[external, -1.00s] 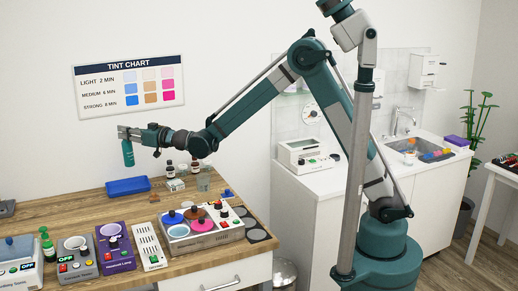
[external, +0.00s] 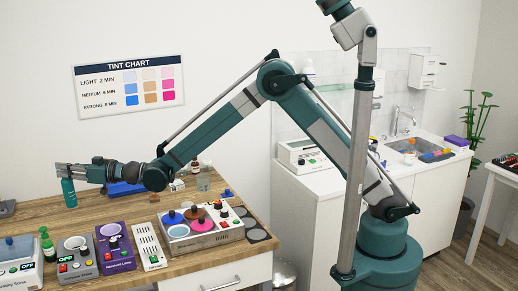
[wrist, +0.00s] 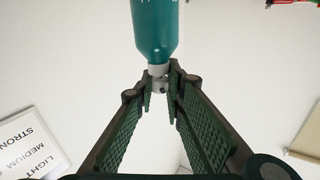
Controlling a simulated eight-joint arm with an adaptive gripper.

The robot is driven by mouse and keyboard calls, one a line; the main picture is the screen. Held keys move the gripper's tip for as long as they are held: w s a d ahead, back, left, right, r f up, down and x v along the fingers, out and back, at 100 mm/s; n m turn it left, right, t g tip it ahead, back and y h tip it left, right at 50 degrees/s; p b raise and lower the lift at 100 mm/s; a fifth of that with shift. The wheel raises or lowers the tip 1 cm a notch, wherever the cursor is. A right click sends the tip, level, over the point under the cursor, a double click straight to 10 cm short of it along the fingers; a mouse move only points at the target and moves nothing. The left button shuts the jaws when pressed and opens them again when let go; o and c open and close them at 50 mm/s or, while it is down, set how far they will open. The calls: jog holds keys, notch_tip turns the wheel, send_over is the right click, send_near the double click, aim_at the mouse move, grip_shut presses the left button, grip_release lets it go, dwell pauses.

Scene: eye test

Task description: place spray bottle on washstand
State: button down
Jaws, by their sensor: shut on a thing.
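The teal spray bottle (external: 69,192) hangs upright below my gripper (external: 66,170) at the far left of the external view, over the back left of the wooden table. I cannot tell whether its base touches the tabletop. In the wrist view the bottle (wrist: 154,30) shows its teal body and grey neck, and the fingertips (wrist: 160,82) are shut on the neck end. The washstand (external: 432,195), a white cabinet with a sink, stands at the right behind my base, far from the bottle.
The wooden table (external: 215,262) holds a blue tray (external: 122,188), a warmer with coloured lids (external: 196,226), a purple device (external: 114,247) and small bottles. A white device (external: 300,155) stands on the counter left of the sink (external: 410,148). A purple box (external: 458,141) sits at the sink's right.

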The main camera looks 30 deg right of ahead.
aim_at(69, 195)
jog(key=shift+s+a+f, duration=0.1)
jog(key=shift+s+a, duration=0.35)
jog(key=shift+s, duration=0.05)
jog(key=shift+f+b, duration=0.5)
jog(key=shift+f, duration=2.65)
jog(key=shift+f+b, duration=0.3)
jog(key=shift+f, duration=1.65)
